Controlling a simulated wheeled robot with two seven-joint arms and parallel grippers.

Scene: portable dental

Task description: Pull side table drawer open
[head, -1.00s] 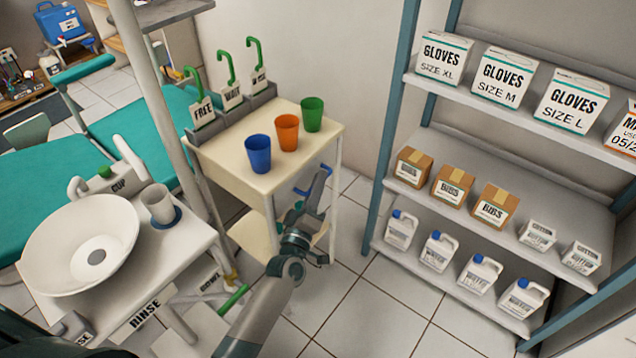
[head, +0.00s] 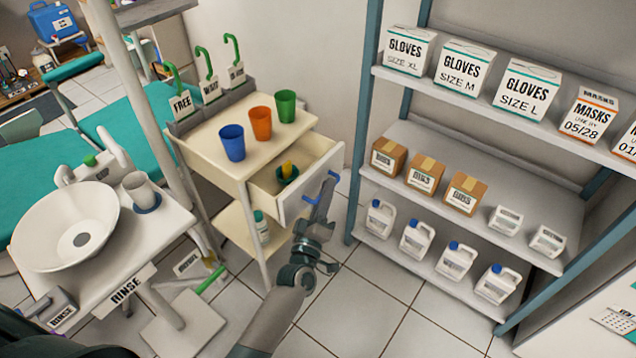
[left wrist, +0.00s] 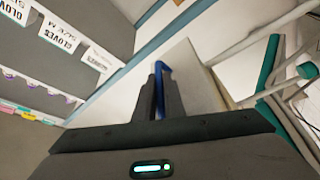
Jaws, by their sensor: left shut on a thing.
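The side table (head: 213,144) is cream with cups on its top. Its drawer (head: 321,178) stands pulled out toward the right, with a green cup (head: 288,176) and something yellow showing inside. The drawer has a blue handle (head: 313,196) on its front. My left gripper (head: 325,190) is at the drawer front, shut on the blue handle. In the left wrist view the gripper (left wrist: 160,92) has its two dark fingers on either side of the blue handle (left wrist: 164,68). My right gripper is not in view.
Blue (head: 232,143), orange (head: 260,123) and green (head: 285,106) cups stand on the table top. A shelf rack (head: 480,178) with boxes and jugs stands at the right. A white sink (head: 65,227) is at the left. Tiled floor is clear in front.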

